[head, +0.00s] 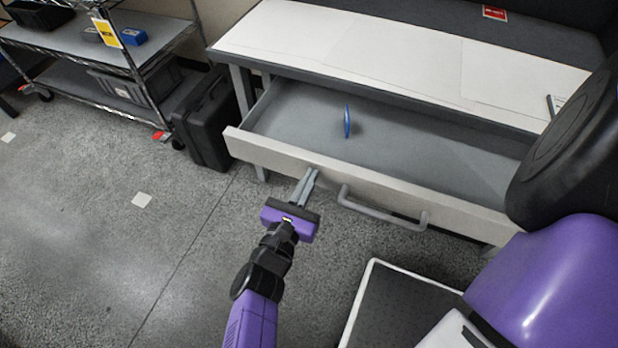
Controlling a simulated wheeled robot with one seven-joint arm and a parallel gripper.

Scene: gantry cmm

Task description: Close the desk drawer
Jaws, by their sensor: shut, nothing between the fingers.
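The desk drawer (283,155) is pulled out from under the white-topped desk (400,55). Its grey inside shows, with a blue, thin, rounded object (347,121) in it. The right end of the drawer is partly hidden by my own body.
A black case (205,120) stands on the floor left of the desk. A wire shelf cart (100,60) with bins stands at the far left. A red label (494,12) is behind the desktop.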

